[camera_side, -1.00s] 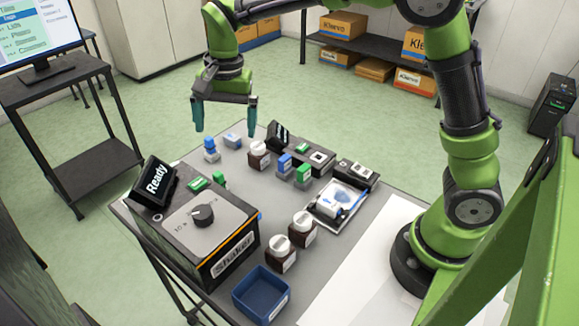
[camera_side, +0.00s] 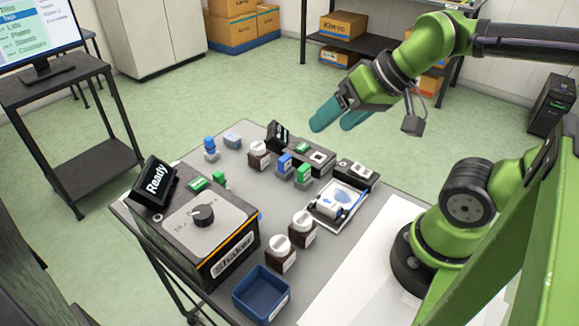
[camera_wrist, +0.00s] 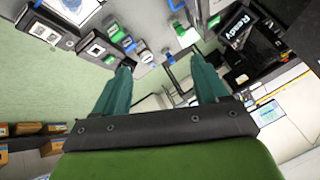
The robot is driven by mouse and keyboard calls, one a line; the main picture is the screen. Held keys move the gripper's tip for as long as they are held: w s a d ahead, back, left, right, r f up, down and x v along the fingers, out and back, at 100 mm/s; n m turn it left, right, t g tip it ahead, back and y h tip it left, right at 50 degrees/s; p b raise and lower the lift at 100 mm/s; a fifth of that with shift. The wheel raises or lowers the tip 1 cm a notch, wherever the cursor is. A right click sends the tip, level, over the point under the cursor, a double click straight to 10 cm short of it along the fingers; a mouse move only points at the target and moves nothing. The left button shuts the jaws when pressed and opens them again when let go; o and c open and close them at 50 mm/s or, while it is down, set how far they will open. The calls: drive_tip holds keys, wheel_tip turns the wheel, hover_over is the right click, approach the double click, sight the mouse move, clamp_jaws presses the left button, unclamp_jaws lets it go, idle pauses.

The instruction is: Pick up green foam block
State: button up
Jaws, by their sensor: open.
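Two green pieces could be the green foam block; I cannot tell which. One green piece (camera_side: 303,173) with a pale label stands mid-table beside a blue one (camera_side: 285,163). In the wrist view, a green piece (camera_wrist: 117,33) shows near a blue one, small and tilted. My gripper (camera_side: 331,127) is raised beyond and above the table's far right side, tilted, with teal fingers apart. It is open and empty, clear of every object; its fingers also show in the wrist view (camera_wrist: 162,62).
Brown bottles with white caps (camera_side: 279,248) stand near the front beside a blue bin (camera_side: 262,296). A scale with a dish (camera_side: 338,202) sits at the right. A black Ready display (camera_side: 155,182) is by the shaker. More small items and a dark display stand at the back.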

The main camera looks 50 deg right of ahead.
drive_tip(key=c, duration=0.3)
drive_tip(key=n+g+h, duration=0.2)
drive_tip(key=n+g, duration=0.2)
drive_tip(key=g, duration=0.5)
hover_over(217, 173)
wheel_tip(217, 173, down, 15)
drive_tip(key=shift+a+r, duration=0.1)
drive_tip(key=shift+a, duration=0.05)
drive_tip(key=shift+d+f, duration=0.2)
drive_tip(key=shift+f, duration=2.7)
